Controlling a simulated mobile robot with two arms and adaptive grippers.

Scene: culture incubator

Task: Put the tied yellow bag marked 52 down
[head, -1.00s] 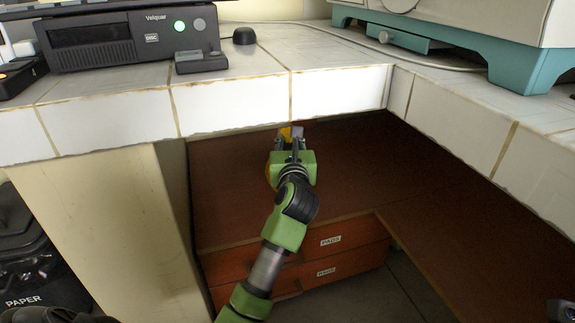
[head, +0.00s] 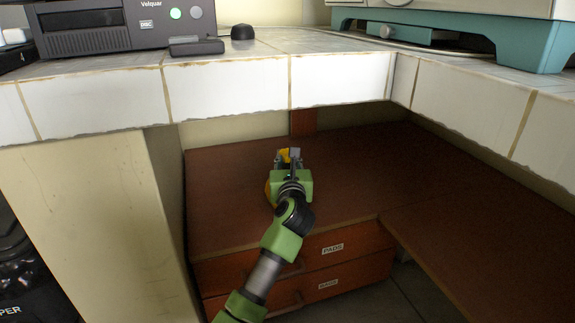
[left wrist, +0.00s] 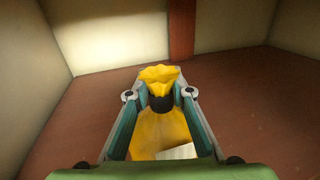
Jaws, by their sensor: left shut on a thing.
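The tied yellow bag (left wrist: 158,135) fills the space between the fingers in the left wrist view. Its flared top stands above a dark tie, and a white label shows low on it, with no number readable. My left gripper (left wrist: 160,97) is shut on the bag's neck at the dark tie. In the head view the left gripper (head: 289,160) is over the brown shelf (head: 360,170) under the counter, and only slivers of the yellow bag (head: 283,154) show around it. I cannot tell whether the bag's bottom touches the shelf. My right gripper is not in view.
The white tiled counter (head: 230,91) overhangs the shelf. Drawers labelled PADS (head: 333,248) are below its front edge. A pale wall panel (head: 90,200) bounds the left side. The shelf is clear to the right of the gripper.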

